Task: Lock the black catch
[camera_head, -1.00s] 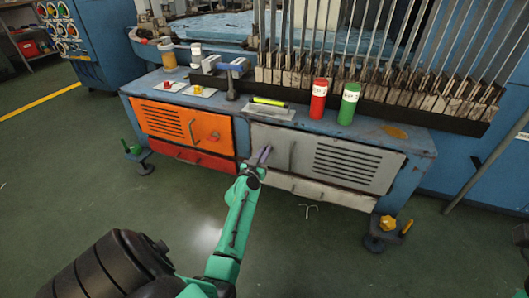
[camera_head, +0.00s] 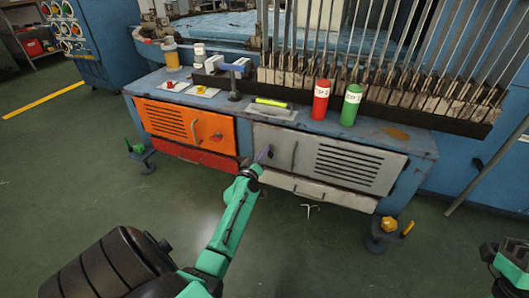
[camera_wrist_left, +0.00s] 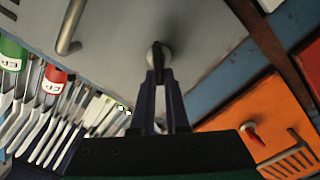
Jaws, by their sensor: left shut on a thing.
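The black catch (camera_wrist_left: 160,52) is a small dark knob on a round base on the grey door. It sits near the door's edge beside the orange door, at the top middle of the left wrist view. My left gripper (camera_wrist_left: 159,76) is shut on the catch, its two dark fingers closed around its outer end. In the head view my left gripper (camera_head: 264,154) is at the left edge of the grey door (camera_head: 330,160), where the catch is hidden behind the fingers. Part of my right arm shows at the lower right; its finger opening cannot be made out.
The orange door (camera_head: 180,122) with a red catch (camera_head: 216,136) is left of the grey door. A metal handle (camera_head: 295,155) is just right of my left gripper. Red (camera_head: 320,102) and green (camera_head: 350,106) cylinders stand on the bench. Floor in front is open.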

